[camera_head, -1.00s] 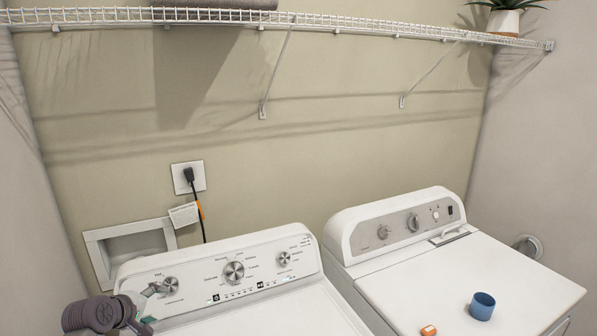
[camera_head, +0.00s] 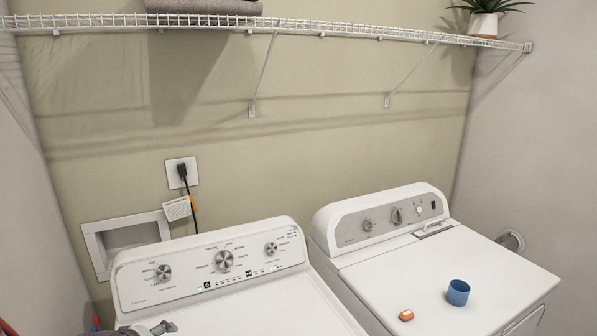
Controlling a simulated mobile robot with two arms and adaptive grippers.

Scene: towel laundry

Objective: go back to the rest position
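A small part of my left gripper (camera_head: 160,328) shows at the bottom edge of the head view, in front of the left machine's control panel. Most of it is cut off by the frame, and I cannot tell whether it is open or shut. My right gripper is not in view. The left white machine (camera_head: 270,308) has a panel with several silver knobs. The right white machine (camera_head: 460,265) stands beside it.
A blue cup (camera_head: 458,292) and a small orange item (camera_head: 406,315) sit on the right machine's top. A wire shelf (camera_head: 320,28) above holds a folded grey towel (camera_head: 204,6) and a potted plant (camera_head: 484,22). A black-plugged outlet (camera_head: 181,172) is on the wall.

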